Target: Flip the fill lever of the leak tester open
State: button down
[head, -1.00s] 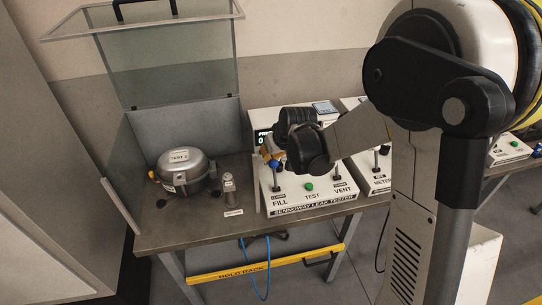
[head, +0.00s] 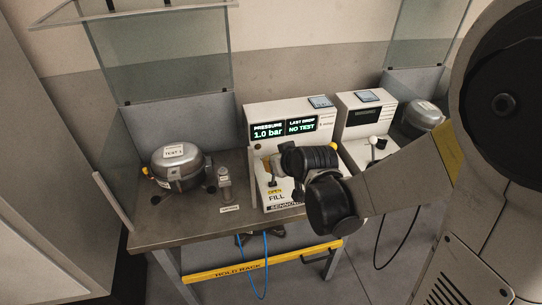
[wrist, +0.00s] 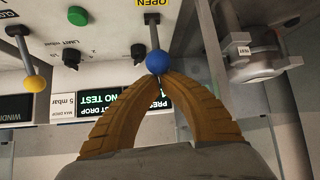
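The leak tester (head: 285,108) is a white box with a sloped panel; its display reads 1.0 bar and NO TEST. The fill lever's blue knob (wrist: 157,62) stands upside down in the wrist view, under a yellow OPEN label (wrist: 153,3). In the head view the label above FILL (head: 275,191) also reads OPEN. My gripper (wrist: 161,75) has its yellow fingers brought together at the tips, right at the blue knob, with no visible gap. The knob does not appear to sit between them. In the head view my wrist hides much of the panel.
A compressor marked TEST (head: 180,168) and a small metal fitting (head: 225,184) stand on the bench (head: 160,232) at left. A clear hood (head: 165,65) is raised above. A second white instrument (head: 365,120) stands to the right. A yellow-knobbed lever (wrist: 35,84) shows in the wrist view.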

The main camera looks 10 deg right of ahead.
jog(key=shift+s+f, duration=0.2)
jog(key=shift+s, duration=0.6)
jog(key=shift+s+f, duration=0.15)
jog(key=shift+s, duration=0.65)
jog(key=shift+b, duration=0.3)
jog(key=r+p, duration=0.1)
jog(key=w+r+p, duration=0.2)
jog(key=shift+w+a+r, duration=0.1)
jog(key=shift+a+r, duration=0.2)
jog(key=shift+a, duration=0.05)
jog(key=s+d+p, duration=0.1)
jog(key=s, duration=0.8)
jog(key=shift+s, duration=0.25)
jog(key=s+d+r+m+g+h, duration=0.1)
jog(key=s+d+r+m+g, duration=0.1)
jog(key=s+r, duration=0.6)
jog(key=s+g, duration=0.1)
jog(key=s, duration=0.1)
jog(key=shift+s+d+r+h, duration=0.3)
jog(key=shift+s, duration=0.05)
